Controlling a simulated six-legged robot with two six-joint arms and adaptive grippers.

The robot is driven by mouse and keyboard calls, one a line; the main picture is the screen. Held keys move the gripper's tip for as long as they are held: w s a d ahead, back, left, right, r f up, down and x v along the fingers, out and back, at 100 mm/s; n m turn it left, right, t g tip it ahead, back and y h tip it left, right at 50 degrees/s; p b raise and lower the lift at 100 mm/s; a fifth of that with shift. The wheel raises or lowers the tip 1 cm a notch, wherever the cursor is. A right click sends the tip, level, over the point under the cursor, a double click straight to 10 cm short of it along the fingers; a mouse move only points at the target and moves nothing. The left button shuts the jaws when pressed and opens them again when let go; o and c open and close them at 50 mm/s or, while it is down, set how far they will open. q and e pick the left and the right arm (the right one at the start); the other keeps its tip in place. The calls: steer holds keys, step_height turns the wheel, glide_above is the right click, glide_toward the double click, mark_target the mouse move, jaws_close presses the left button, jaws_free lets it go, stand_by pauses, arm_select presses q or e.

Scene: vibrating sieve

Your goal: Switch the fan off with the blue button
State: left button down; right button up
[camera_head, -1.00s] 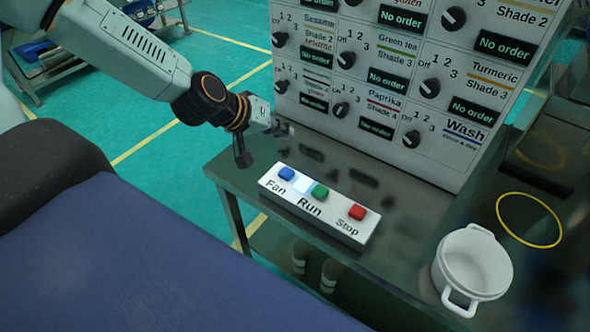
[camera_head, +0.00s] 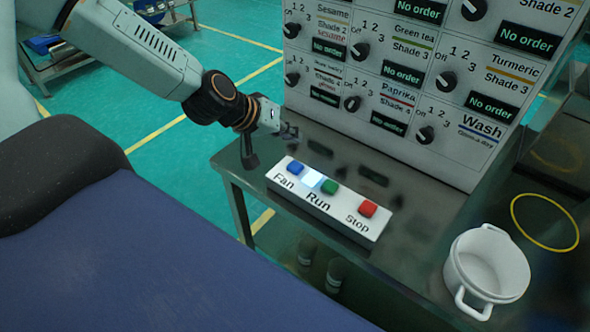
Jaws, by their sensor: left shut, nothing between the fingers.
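The blue button (camera_head: 295,167) sits at the left end of a white button box (camera_head: 348,223), above the word "Fan". A pale lit patch lies between it and the green button (camera_head: 329,187). The red button (camera_head: 368,208) is at the right end above "Stop". My left gripper (camera_head: 287,131) is behind and above the blue button, near the table's left edge, apart from the button. It is shut and empty. My right gripper is not in view.
The box stands on a dark metal table (camera_head: 405,245). A white panel (camera_head: 385,150) with several knobs and "No order" displays rises behind it. A white pot (camera_head: 487,272) and a yellow ring (camera_head: 545,222) are at the right.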

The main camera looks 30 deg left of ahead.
mark_target(292, 167)
arm_select(q)
step_height(292, 167, down, 6)
steer(key=b, duration=0.4)
steer(key=shift+r+b, duration=0.25)
steer(key=shift+b, duration=0.15)
steer(key=shift+w+f+b, duration=0.1)
steer(key=shift+f+b, duration=0.25)
steer(key=shift+f, duration=0.15)
stand_by(0.6)
steer(key=shift+f+b, duration=0.25)
steer(key=shift+b, duration=0.1)
steer(key=shift+f+b, duration=0.45)
steer(key=shift+f, duration=0.05)
stand_by(0.6)
stand_by(0.4)
steer(key=shift+r+p, duration=0.95)
